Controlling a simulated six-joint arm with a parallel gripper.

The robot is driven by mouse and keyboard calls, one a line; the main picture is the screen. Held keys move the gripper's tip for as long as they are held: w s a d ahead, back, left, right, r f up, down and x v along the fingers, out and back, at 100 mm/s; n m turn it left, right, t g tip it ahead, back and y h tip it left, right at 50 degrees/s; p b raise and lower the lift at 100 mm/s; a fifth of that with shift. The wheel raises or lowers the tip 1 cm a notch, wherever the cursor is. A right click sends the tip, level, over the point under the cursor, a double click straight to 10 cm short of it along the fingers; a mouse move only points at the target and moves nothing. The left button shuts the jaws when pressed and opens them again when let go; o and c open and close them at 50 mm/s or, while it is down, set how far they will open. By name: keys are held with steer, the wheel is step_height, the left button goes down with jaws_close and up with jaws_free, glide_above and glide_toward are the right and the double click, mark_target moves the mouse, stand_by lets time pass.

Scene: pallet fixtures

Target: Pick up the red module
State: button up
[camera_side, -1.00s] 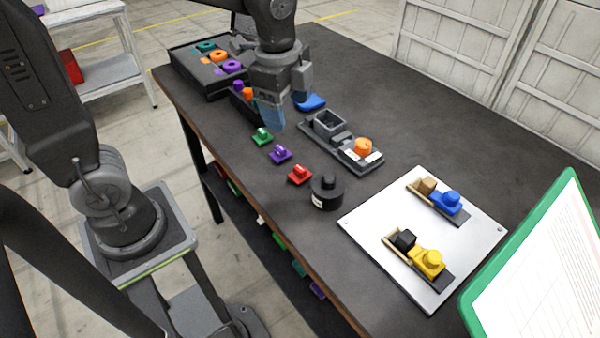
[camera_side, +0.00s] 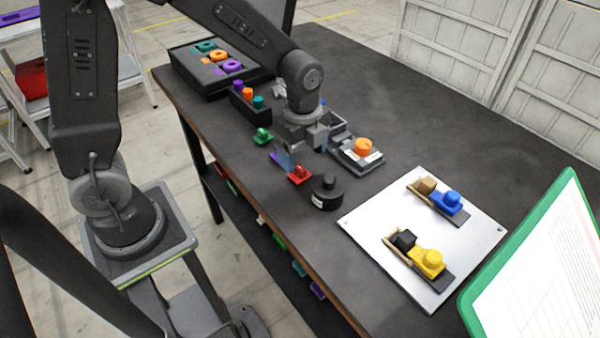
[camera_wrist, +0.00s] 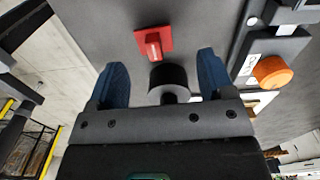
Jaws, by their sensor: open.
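The red module (camera_side: 300,175) is a small red block with a raised grip, lying on the dark table. In the wrist view the red module (camera_wrist: 153,41) lies beyond the fingertips, between the lines of the two fingers and a little left of middle. My gripper (camera_side: 297,160) is above the table by the purple and red modules.
A black round weight (camera_side: 327,192) stands close to the red module. A green module (camera_side: 262,136) and a partly hidden purple module (camera_side: 276,157) lie nearby. A grey fixture with an orange knob (camera_side: 363,147) is to the right. A white plate (camera_side: 378,233) holds blue and yellow parts.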

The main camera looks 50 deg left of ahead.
mark_target(300, 168)
steer(key=shift+s+f, duration=0.15)
steer(key=shift+f, duration=1)
steer(key=shift+s+f, duration=0.15)
steer(key=shift+f, duration=1)
steer(key=c, duration=1)
